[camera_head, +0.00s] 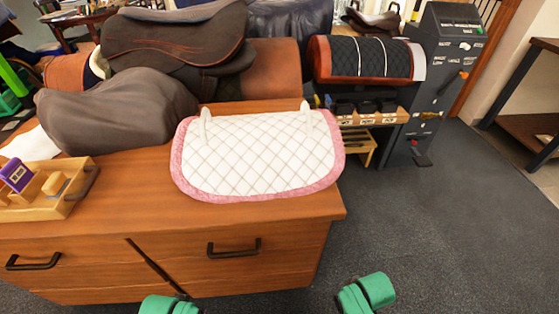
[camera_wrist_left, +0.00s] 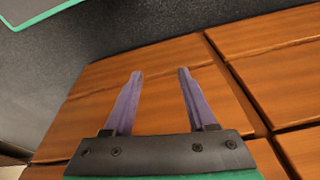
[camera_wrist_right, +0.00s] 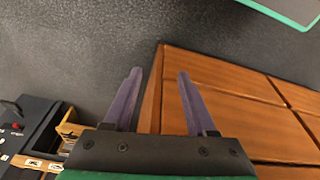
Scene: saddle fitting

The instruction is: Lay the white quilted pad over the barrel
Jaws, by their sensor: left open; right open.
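The white quilted pad (camera_head: 258,150), with a pink border and two white straps standing up at its far edge, lies spread on top of the wooden drawer chest (camera_head: 120,222). A brown barrel-like form (camera_head: 275,72) is behind it, with a dark saddle (camera_head: 175,42) over its left part. Another rounded brown form (camera_head: 322,62), at the back right, has a black quilted cover; I cannot tell which is the task's barrel. My left gripper (camera_wrist_left: 160,72) is open and empty in front of the drawers. My right gripper (camera_wrist_right: 158,72) is open and empty near the chest's corner.
A dark grey covered bulk (camera_head: 115,110) lies left of the pad. A wooden tray (camera_head: 75,200) with small items sits at the left. A dark machine (camera_head: 440,80) stands at the right, beside a small wooden shelf (camera_head: 370,118). The floor at right front is clear.

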